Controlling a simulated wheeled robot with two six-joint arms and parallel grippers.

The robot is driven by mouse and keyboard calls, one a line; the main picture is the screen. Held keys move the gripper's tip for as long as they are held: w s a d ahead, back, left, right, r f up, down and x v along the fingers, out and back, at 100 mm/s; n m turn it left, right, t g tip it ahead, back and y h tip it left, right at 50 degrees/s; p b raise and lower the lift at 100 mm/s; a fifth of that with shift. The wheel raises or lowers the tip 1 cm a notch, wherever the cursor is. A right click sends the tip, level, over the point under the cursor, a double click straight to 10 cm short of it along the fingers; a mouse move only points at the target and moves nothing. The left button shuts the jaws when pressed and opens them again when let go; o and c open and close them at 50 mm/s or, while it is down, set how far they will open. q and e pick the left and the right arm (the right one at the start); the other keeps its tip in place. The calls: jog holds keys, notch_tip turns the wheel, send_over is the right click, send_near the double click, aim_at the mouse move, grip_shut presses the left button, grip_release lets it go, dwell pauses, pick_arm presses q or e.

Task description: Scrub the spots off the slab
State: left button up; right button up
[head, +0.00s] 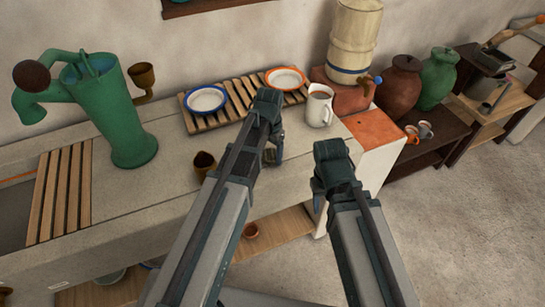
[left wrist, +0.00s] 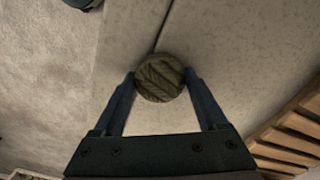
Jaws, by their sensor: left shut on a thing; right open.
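The slab (head: 150,190) is a pale grey stone counter along the wall; its speckled top also fills much of the left wrist view (left wrist: 230,50). I cannot make out distinct spots apart from the speckle. My left gripper (head: 274,152) is over the right part of the slab. In the left wrist view my left gripper (left wrist: 160,82) is shut on a round, ridged, olive-brown scrubber (left wrist: 160,72). I cannot tell whether the scrubber touches the slab. My right gripper (head: 320,200) is open and empty, in front of the slab's right end.
A slatted rack (head: 236,98) with a blue-rimmed plate (head: 206,99) and an orange-rimmed plate (head: 285,78) stands behind my left gripper. A white pitcher (head: 319,108) is close to its right. A brown cup (head: 204,164) and green pump (head: 115,115) stand left.

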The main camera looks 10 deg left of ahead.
pick_arm(q)
jog(key=shift+w+a, duration=0.15)
jog(key=shift+w, duration=0.1)
jog(key=shift+w+a, duration=0.55)
jog(key=shift+w, duration=0.2)
jog(key=shift+w+a, duration=0.5)
jog(key=shift+w, duration=0.25)
notch_tip(320, 180, up, 6)
jog(key=p, duration=0.6)
jog(key=shift+s, duration=0.1)
notch_tip(320, 180, up, 3)
jog(key=p, duration=0.3)
